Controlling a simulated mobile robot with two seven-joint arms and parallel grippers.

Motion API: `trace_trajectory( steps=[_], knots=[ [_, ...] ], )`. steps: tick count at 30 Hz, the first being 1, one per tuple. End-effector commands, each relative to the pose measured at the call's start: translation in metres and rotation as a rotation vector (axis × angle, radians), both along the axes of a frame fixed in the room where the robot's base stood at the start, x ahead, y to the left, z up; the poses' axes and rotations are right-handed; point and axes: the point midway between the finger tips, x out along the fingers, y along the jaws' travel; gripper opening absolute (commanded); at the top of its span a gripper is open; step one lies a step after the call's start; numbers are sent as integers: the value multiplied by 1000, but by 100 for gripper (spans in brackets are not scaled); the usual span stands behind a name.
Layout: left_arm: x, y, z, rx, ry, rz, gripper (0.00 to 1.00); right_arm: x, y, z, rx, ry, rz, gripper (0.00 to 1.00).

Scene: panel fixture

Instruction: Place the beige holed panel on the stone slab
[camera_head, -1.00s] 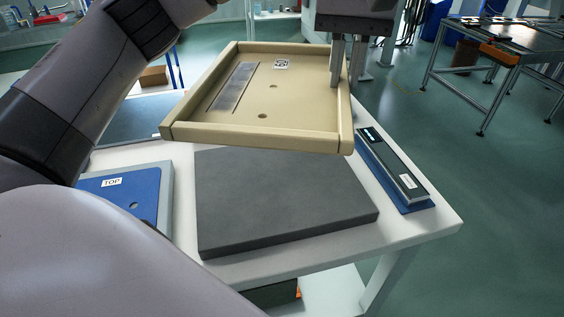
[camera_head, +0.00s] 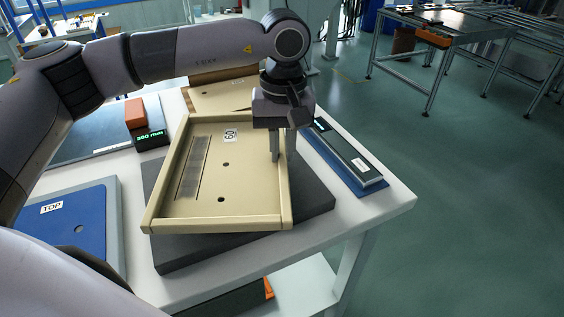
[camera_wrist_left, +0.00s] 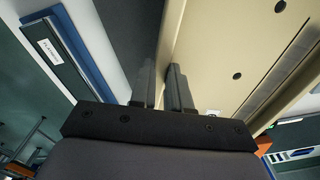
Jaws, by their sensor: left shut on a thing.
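The beige holed panel (camera_head: 225,180) is a shallow tray-like piece with raised edges, two round holes, a slotted grey strip and a small label. My left gripper (camera_head: 276,158) is shut on its right edge wall. In the left wrist view the fingers (camera_wrist_left: 165,88) straddle that wall, and the panel (camera_wrist_left: 220,50) fills the right side. The dark grey stone slab (camera_head: 310,200) lies on the white table under the panel, mostly covered by it. I cannot tell whether the panel touches the slab or hovers just above it. My right gripper is not in view.
A blue panel marked TOP (camera_head: 75,232) lies at the left. A long grey device on a blue base (camera_head: 345,158) lies right of the slab. An orange block on a black display (camera_head: 140,122) and another beige panel (camera_head: 222,95) are behind. The table's right edge (camera_head: 400,205) is near.

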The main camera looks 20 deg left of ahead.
Motion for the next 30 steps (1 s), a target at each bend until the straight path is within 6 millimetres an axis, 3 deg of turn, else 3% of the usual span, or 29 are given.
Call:
trace_trajectory(
  steps=[8, 17, 18, 20, 30],
  knots=[
    [0, 0, -36, 2, 1, 0, 0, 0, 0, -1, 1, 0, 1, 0],
    [0, 0, -39, 1, 0, 0, 0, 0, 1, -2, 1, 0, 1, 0],
    [0, 0, -41, 0, 1, 0, 20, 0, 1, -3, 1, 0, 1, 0],
    [0, 0, -40, 1, 0, 0, 39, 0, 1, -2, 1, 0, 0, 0],
    [0, 0, -38, 1, 0, 0, 42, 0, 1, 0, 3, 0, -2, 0]
  ],
)
